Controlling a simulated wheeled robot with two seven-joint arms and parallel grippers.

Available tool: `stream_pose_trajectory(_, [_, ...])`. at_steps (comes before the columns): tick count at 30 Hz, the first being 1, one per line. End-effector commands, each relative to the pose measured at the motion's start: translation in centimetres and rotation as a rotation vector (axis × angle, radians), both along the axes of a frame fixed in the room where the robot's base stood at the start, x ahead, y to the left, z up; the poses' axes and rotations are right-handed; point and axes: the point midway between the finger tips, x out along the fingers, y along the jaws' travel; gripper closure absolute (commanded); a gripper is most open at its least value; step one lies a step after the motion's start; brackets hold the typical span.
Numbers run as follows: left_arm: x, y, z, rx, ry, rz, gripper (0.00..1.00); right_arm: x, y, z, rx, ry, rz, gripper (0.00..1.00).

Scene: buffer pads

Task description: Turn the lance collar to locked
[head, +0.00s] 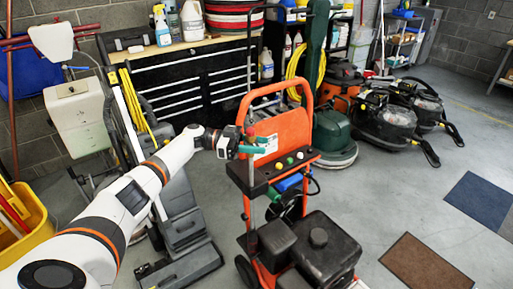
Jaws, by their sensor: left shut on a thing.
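An orange pressure washer (278,131) with a black engine stands upright in the middle of the head view. Its thin lance (251,172) runs upright along the left side of the orange panel. My left gripper (251,144) has teal fingertips and reaches in from the left. It is shut around the lance at the height of the panel, where the collar sits. The fingers hide most of the collar, so its turn position cannot be read. My right gripper is out of view.
A black tool chest (205,80) with bottles on top stands behind. Green and black floor machines (385,120) stand to the right. A yellow bucket (25,225) is at the left edge. A brown mat (425,262) and a blue mat (480,200) lie on open floor.

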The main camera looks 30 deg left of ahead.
Motion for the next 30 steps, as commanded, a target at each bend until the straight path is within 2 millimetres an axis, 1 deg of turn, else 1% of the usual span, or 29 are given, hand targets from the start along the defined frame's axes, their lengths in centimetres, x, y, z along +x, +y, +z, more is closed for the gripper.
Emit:
stream_pose_trajectory(7, [0.0, -0.1, -0.1, 0.001, 0.002, -0.003, 0.85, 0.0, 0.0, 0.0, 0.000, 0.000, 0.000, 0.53])
stream_pose_trajectory(8, [0.0, -0.1, -0.1, 0.001, 0.002, -0.003, 0.59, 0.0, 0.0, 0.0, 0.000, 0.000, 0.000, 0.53])
stream_pose_trajectory(9, [0.0, -0.1, -0.1, 0.001, 0.001, -0.003, 0.53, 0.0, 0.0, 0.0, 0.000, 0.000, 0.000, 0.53])
stream_pose_trajectory(11, [0.0, -0.1, -0.1, 0.001, 0.000, -0.002, 0.43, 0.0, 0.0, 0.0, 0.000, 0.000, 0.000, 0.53])
stream_pose_trajectory(12, [0.0, -0.1, 0.0, 0.001, 0.000, -0.002, 0.41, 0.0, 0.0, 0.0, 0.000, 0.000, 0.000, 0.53])
stream_pose_trajectory(20, [0.0, 0.0, 0.0, 0.001, 0.000, 0.000, 0.41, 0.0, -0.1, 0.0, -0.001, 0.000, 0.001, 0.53])
stream_pose_trajectory(23, [-0.2, 0.7, -0.1, 0.001, -0.001, 0.001, 0.41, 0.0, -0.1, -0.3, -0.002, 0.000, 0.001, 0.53])
stream_pose_trajectory(26, [-0.7, 2.1, -0.2, 0.002, 0.000, 0.004, 0.41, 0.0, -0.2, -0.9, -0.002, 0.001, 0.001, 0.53])
stream_pose_trajectory(30, [-1.8, 4.9, -0.4, 0.003, 0.000, 0.004, 0.41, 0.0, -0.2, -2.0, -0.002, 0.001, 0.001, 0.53])
